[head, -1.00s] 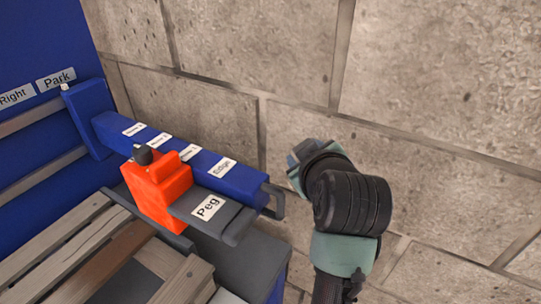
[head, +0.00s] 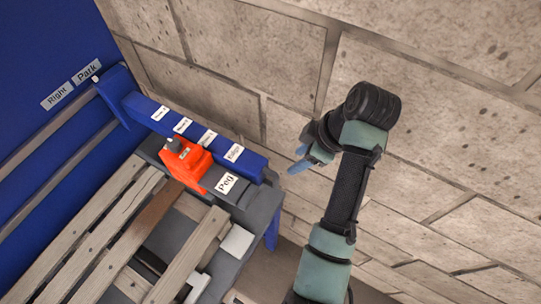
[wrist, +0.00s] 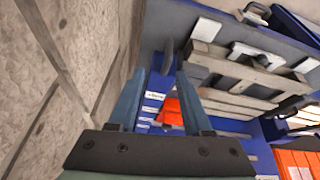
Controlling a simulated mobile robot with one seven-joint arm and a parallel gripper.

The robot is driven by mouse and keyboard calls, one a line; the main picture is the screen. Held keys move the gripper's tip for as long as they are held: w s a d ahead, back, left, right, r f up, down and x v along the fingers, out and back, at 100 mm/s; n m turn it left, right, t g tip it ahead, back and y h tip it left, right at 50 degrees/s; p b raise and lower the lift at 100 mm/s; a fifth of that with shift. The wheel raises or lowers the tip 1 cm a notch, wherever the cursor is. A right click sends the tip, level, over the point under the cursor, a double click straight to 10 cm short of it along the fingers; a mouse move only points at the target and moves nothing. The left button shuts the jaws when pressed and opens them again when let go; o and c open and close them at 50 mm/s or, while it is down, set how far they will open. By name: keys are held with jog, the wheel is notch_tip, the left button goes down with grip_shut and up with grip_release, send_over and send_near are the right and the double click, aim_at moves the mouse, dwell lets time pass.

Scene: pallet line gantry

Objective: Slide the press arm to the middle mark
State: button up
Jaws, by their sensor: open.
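The press arm appears to be the blue beam (head: 215,143) with several small white labels, the outermost reading "Edge". Its far end meets the blue panel beside the "Park" label (head: 87,70); a "Right" label (head: 58,95) is left of that. No middle mark is in view. An orange block (head: 186,163) with a dark knob sits beside the beam, near the "Peg" label (head: 227,183). A dark grey handle (head: 270,177) is at the beam's near end. My gripper (head: 299,161) is open and empty, just right of that end. In the wrist view, the beam (wrist: 152,101) shows between the fingers.
Wooden pallet slats (head: 85,222) fill the lower left of the head view. A stone block wall (head: 440,60) stands behind and to the right; it also runs along the left of the wrist view (wrist: 65,80). Orange slatted things (wrist: 297,160) show at the wrist view's lower right.

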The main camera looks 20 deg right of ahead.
aim_at(276, 178)
jog(key=shift+n+g, duration=0.3)
jog(key=x, duration=0.4)
jog(key=b+x, duration=0.1)
jog(key=x, duration=0.3)
jog(key=a+b+x, duration=0.1)
jog(key=x, duration=0.3)
jog(key=shift+s+a, duration=0.1)
jog(key=shift+s, duration=0.2)
jog(key=shift+c, duration=0.2)
grip_shut()
dwell(0.8)
